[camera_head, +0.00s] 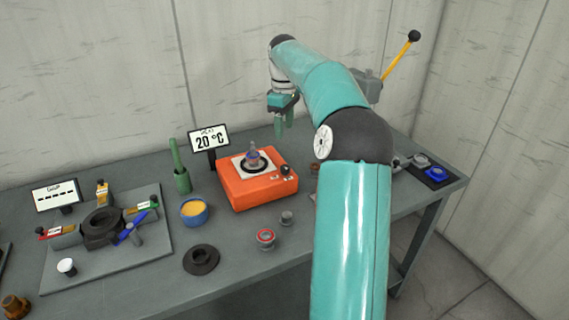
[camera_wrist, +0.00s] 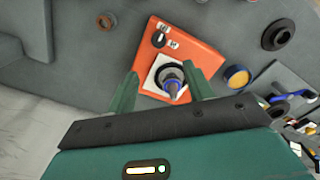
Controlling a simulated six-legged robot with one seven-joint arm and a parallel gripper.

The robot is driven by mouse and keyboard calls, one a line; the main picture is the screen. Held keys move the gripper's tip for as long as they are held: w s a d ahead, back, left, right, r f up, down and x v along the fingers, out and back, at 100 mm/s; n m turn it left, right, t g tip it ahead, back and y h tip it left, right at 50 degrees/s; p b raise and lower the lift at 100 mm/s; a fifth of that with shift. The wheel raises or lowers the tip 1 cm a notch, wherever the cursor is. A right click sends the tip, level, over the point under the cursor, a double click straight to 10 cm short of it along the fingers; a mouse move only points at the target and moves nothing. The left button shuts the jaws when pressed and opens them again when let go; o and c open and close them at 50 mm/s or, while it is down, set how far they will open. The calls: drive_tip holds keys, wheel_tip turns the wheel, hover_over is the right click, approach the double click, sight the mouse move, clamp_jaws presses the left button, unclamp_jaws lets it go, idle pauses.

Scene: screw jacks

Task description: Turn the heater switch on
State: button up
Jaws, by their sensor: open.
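The heater is an orange box (camera_head: 258,180) on the grey table, also in the wrist view (camera_wrist: 193,52). Its black switch knob (camera_head: 286,170) is at the front right corner of its top; in the wrist view the knob (camera_wrist: 158,40) sits between small white labels, too small to read. A blue-and-grey pointed part (camera_head: 254,157) stands in a dark ring on the heater's white plate. My gripper (camera_head: 281,132) is open and empty, above and behind the heater. In the wrist view its fingers (camera_wrist: 163,88) appear either side of the pointed part, with the knob beyond them.
A display (camera_head: 209,141) reading 20 °C stands behind the heater. A green holder (camera_head: 182,180) and a blue cup with yellow contents (camera_head: 194,210) are left of it. Small rings lie in front. A fixture plate (camera_head: 120,255) fills the left.

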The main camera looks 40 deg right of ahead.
sight(285, 167)
wheel_tip(285, 167, down, 14)
drive_tip(key=shift+d+r, duration=0.1)
drive_tip(key=shift+d, duration=0.05)
idle(0.4)
drive_tip(key=c, duration=1)
